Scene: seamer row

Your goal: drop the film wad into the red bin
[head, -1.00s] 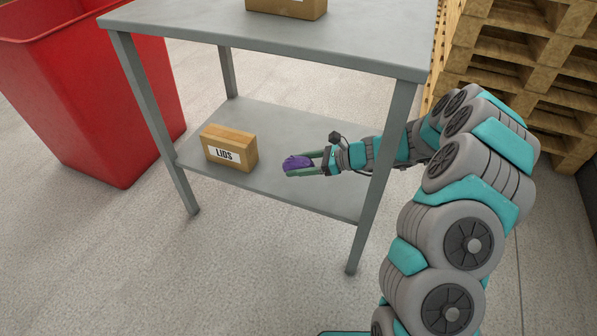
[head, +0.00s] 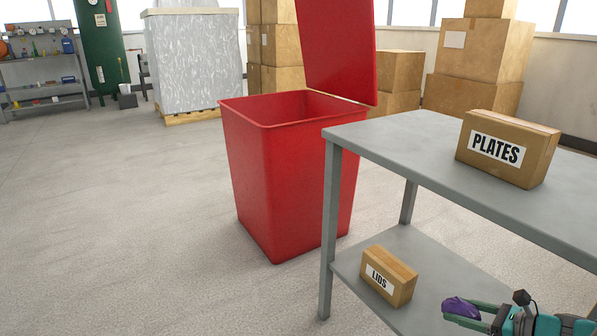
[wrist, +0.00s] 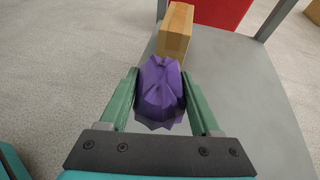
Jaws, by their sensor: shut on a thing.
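The film wad (head: 461,307) is a crumpled purple lump. My gripper (head: 468,314) is shut on it at the lower right of the head view, over the table's lower shelf. In the wrist view the wad (wrist: 161,90) sits between the two green fingers of my gripper (wrist: 160,98). The red bin (head: 285,180) stands upright on the floor behind and left of the table, with its lid (head: 337,45) raised and its top open. A red part of it also shows at the top of the wrist view (wrist: 225,12). The inside bottom of the bin is hidden.
A grey table (head: 400,145) has a lower shelf (head: 400,250) and legs between my gripper and the bin. A LIDS box (head: 390,276) is on the shelf, and a PLATES box (head: 508,149) is on top. The floor left of the bin is clear.

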